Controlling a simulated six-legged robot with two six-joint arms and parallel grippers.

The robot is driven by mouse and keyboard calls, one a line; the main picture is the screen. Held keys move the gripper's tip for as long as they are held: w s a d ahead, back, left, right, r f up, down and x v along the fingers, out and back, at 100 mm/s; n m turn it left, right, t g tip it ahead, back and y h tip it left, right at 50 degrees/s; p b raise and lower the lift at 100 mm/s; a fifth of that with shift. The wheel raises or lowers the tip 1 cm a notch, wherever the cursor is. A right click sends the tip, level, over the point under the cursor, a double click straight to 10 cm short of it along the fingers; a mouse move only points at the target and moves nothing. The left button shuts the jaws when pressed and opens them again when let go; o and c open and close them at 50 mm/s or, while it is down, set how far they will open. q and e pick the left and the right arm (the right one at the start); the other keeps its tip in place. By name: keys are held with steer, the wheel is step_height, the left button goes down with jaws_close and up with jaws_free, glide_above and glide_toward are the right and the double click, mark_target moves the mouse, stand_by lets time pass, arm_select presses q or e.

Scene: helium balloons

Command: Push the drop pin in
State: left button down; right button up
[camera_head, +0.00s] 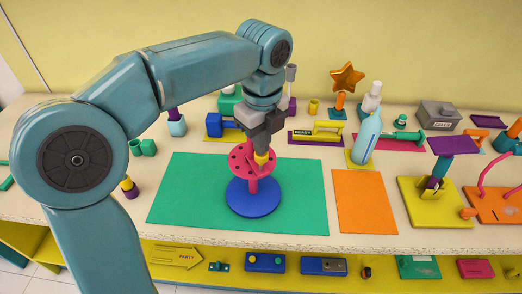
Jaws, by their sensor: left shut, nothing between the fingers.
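A pink disc with several dark holes (241,169) stands on a pink post above a round blue base (252,203). The base rests on a green mat (300,205). A small yellow piece (261,157), which looks like the head of the drop pin, is at the disc's upper right. My left gripper (262,148) points down right over this yellow piece, shut with nothing held. It appears to touch the piece or be just above it; I cannot tell which. The pin's lower part is hidden. My right gripper is not in view.
An orange mat (364,203) lies bare to the right. A yellow stand (433,212) is at the right. A lower shelf runs along the front.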

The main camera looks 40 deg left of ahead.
arm_select(q)
steer(key=shift+f, duration=0.1)
steer(key=shift+f+b, duration=0.55)
steer(key=shift+f, duration=0.2)
step_height(320, 180, up, 5)
steer(key=p, duration=0.5)
steer(key=shift+r, duration=0.2)
steer(key=shift+d+f, duration=0.1)
